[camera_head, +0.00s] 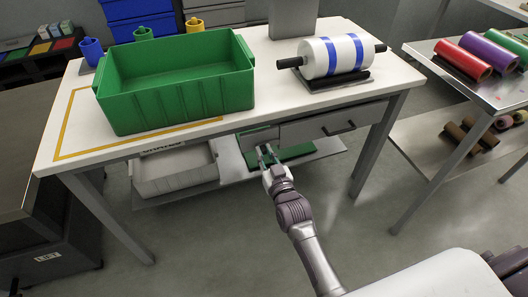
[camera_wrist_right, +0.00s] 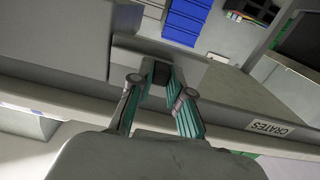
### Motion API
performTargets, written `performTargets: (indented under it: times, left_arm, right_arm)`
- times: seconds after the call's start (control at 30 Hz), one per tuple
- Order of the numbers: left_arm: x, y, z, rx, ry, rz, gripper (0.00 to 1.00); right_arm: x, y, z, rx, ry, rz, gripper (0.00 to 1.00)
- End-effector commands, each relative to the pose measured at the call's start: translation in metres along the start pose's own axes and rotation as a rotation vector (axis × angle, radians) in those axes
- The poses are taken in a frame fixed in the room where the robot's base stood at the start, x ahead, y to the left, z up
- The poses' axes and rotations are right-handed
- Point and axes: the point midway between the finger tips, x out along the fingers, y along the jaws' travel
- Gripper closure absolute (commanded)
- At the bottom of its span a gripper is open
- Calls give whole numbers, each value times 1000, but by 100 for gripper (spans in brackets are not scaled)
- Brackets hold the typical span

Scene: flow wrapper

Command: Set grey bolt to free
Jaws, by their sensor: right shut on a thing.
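My right gripper (camera_head: 267,152) reaches under the front edge of the white table, in front of a grey panel (camera_head: 258,137) left of the drawer. In the right wrist view my right gripper (camera_wrist_right: 160,88) has its two fingers closed on a small dark piece (camera_wrist_right: 160,73) at a grey front face (camera_wrist_right: 125,62). I cannot tell whether this piece is the grey bolt; no other bolt can be made out. The fingers hide part of it. My left gripper is not in view.
A green crate (camera_head: 180,103) and a white roll with blue bands (camera_head: 318,58) stand on the table (camera_head: 75,140). The grey drawer (camera_head: 310,126) has a dark handle (camera_head: 340,128). A grey bin (camera_head: 165,183) sits on the lower shelf. Floor is clear between the two tables.

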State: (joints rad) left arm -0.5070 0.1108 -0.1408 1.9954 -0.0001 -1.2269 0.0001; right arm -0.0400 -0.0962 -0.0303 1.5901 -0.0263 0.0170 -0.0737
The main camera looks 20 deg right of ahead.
Motion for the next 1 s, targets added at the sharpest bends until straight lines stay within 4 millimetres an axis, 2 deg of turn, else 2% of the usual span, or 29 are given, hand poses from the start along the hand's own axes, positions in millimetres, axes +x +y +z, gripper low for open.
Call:
performTargets:
  times: [0.03, 0.23, 0.27, 0.4, 0.77, 0.87, 1.0]
  left_arm:
    - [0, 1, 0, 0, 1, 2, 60]
    - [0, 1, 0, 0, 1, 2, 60]
    - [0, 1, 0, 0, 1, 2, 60]
    - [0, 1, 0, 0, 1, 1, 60]
    - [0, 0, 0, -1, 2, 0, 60]
    - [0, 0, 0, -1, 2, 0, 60]
    - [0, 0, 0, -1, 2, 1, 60]
  right_arm:
    - [0, -7, 0, 3, 0, -10, 100]
    - [0, -8, 0, 5, 0, -11, 100]
    - [0, -8, 1, 5, 0, -12, 77]
    - [0, -7, 1, 5, 0, -11, 56]
    - [-5, -5, 1, 3, 0, -8, 56]
    - [-17, -5, 2, 3, -2, -8, 56]
    - [-46, -6, 2, 3, -4, -9, 56]
